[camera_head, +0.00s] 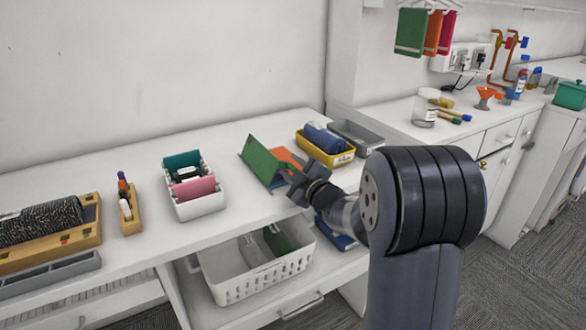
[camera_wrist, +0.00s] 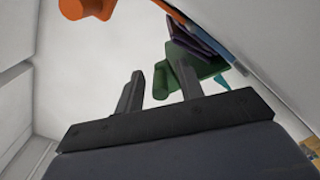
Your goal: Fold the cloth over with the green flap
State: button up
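The cloth lies on the white counter in the head view, with a green flap (camera_head: 263,163) raised and tilted at its left. An orange part (camera_head: 288,158) shows beside it on the right. My gripper (camera_head: 294,184) is low at the front right of the cloth and hides part of it. In the wrist view my gripper (camera_wrist: 158,84) has its two fingers apart, with pale surface showing between them. A green piece (camera_wrist: 196,68) is at the right finger, and an orange piece (camera_wrist: 88,10) is at the top left. I cannot tell whether the green piece touches the finger.
A yellow tray (camera_head: 338,159) with a dark blue roll stands just behind my gripper, with a grey tray (camera_head: 365,138) beyond. A white box (camera_head: 200,208) stands left of the cloth. A white basket (camera_head: 235,288) sits on the shelf below. Counter between box and cloth is clear.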

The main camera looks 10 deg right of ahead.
jog(key=shift+r, duration=0.1)
jog(key=c, duration=0.7)
grip_shut()
jog(key=shift+r, duration=0.15)
